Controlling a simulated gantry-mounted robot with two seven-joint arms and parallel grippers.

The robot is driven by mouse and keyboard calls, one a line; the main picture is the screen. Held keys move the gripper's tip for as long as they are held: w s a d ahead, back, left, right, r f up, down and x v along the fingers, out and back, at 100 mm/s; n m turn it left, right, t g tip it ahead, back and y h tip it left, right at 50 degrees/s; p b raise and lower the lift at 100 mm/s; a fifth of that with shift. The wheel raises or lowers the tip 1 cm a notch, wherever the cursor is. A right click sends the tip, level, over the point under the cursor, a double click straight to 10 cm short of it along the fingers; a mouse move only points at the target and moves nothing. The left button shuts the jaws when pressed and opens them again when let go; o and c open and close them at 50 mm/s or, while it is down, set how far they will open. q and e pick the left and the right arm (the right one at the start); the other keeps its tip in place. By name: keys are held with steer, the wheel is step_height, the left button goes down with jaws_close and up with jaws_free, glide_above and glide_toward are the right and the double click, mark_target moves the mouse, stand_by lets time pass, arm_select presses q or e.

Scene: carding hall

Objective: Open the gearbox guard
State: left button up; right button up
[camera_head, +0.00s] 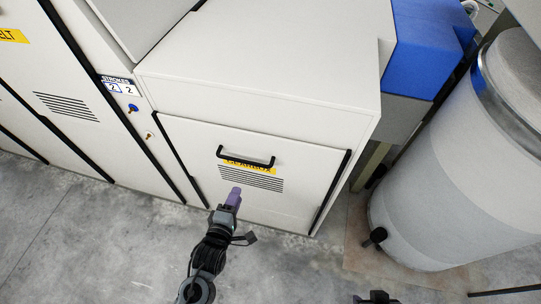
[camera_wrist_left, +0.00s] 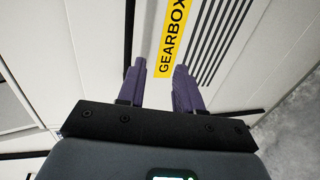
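The gearbox guard (camera_head: 190,150) is a white panel on the front of a white machine housing, standing closed as far as I can see. It has a black bar handle (camera_head: 246,163) above a yellow label (camera_head: 232,166) and a slotted vent (camera_head: 252,179). My left gripper (camera_head: 234,194) is in front of the guard, below the handle. In the left wrist view my left gripper (camera_wrist_left: 159,72) has its fingers apart with nothing held. There the handle (camera_wrist_left: 130,30) lies beyond the left finger, beside the yellow GEARBOX label (camera_wrist_left: 173,35). My right gripper's fingers do not show.
A large pale cylinder (camera_head: 440,175) stands at the right, close to the housing. A blue part (camera_head: 425,45) is behind it. Another vented panel (camera_head: 65,106) and a blue knob (camera_head: 133,108) are at the left. Grey concrete floor (camera_head: 110,235) is clear in front.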

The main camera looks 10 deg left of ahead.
arm_select(q)
steer(key=p, duration=0.1)
glide_toward(245, 161)
steer(key=x, duration=0.3)
steer(key=b+x, duration=0.1)
steer(key=x, duration=0.4)
steer(key=shift+w+f, duration=0.2)
steer(key=shift+f, duration=0.25)
steer(key=shift+b+x, duration=0.4)
steer(key=shift+x, duration=0.4)
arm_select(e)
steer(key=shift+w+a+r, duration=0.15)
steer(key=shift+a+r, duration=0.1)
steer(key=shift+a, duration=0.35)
arm_select(q)
jaws_close()
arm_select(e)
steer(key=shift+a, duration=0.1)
